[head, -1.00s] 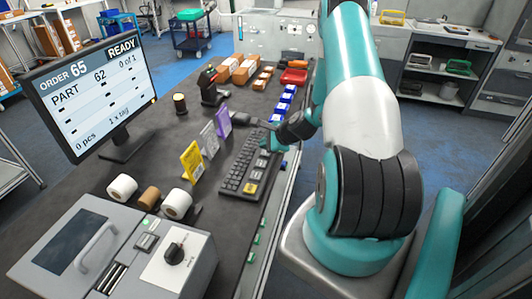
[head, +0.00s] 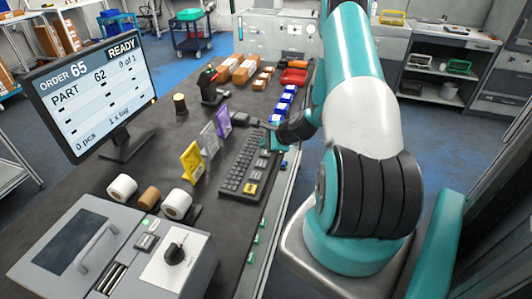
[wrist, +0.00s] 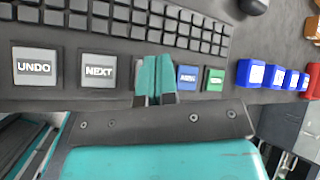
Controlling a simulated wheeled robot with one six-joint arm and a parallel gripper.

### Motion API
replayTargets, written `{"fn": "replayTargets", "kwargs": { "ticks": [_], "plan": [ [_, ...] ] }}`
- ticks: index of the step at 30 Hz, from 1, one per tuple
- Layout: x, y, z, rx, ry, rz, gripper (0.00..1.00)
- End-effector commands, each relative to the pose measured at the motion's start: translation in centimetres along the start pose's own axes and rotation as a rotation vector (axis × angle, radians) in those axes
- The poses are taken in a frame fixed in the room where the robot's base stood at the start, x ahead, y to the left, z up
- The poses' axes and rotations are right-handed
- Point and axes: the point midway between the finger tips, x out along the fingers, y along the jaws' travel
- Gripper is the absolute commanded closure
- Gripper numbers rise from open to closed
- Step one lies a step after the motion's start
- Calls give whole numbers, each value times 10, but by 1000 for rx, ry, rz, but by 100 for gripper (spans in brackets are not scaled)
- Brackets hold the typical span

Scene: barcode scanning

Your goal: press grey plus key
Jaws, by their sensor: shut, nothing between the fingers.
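The black keyboard (head: 232,184) lies on the dark bench in the head view. In the wrist view its row of large keys shows a grey UNDO key (wrist: 34,68), a grey NEXT key (wrist: 98,70), a blue key (wrist: 187,78) and a green key (wrist: 213,79). My gripper (wrist: 155,66) is shut and empty, with its teal fingers side by side between the NEXT key and the blue key. They cover that spot, and no plus sign shows. I cannot tell whether the fingertips touch a key. In the head view my gripper (head: 273,144) is over the far part of the keyboard.
Blue bins (head: 282,106) stand beyond the keyboard, also in the wrist view (wrist: 251,73). Yellow, grey and purple card stands (head: 192,161) line its left side. A monitor (head: 93,85) reads "ORDER 65 READY". Paper rolls (head: 122,187) and a grey machine (head: 105,250) are nearer.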

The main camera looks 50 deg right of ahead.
Motion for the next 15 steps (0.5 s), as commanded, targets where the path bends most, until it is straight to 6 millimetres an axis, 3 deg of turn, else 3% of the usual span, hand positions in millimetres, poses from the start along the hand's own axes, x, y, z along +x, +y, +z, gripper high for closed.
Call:
{"fn": "replayTargets", "kwargs": {
  "ticks": [15],
  "plan": [
    [4,3,-3,0,0,0,100]
  ]
}}
